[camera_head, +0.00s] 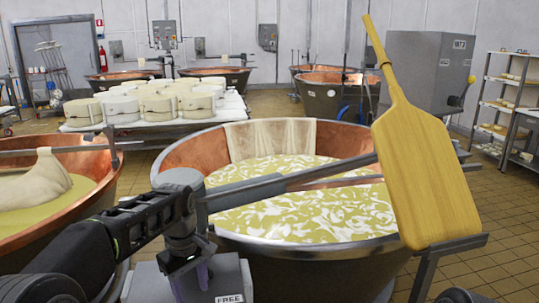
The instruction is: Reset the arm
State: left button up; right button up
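My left arm comes in from the lower left, black with a grey wrist. Its gripper (190,272) hangs down at the lower centre-left, in front of the large copper vat's near rim. Dark and purple parts show at its lower end, against a grey box marked FREE. I cannot make out whether the fingers are apart. No held object shows clearly. My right gripper is not in view.
A copper vat (180,155) of curd, crossed by a grey bar, fills the centre. Another vat (62,220) stands left. A wooden paddle (432,180) stands tilted on a metal support at right. Cheeses (160,104) cover a table behind. Tiled floor (507,215) is open at right.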

pick_arm(q)
jog(key=s+d+f+m+h, duration=0.1)
jog(key=s+d+f+m, duration=0.15)
jog(key=f, duration=0.95)
jog(key=s+d+f+m+h, duration=0.1)
jog(key=s+d+f+m, duration=0.2)
jog(key=f, duration=0.8)
jog(key=s+d+f, duration=0.2)
jog(key=s+f, duration=0.2)
jog(key=s, duration=0.4)
jog(key=s+d+f+m+h, duration=0.1)
jog(key=s+f, duration=0.3)
jog(key=s, duration=0.4)
jog(key=s+d+f+m+h, duration=0.1)
jog(key=s+d+f, duration=0.1)
jog(key=s+f, duration=0.3)
jog(key=s, duration=0.2)
jog(key=shift+s+d, duration=0.3)
jog(key=shift+s, duration=0.1)
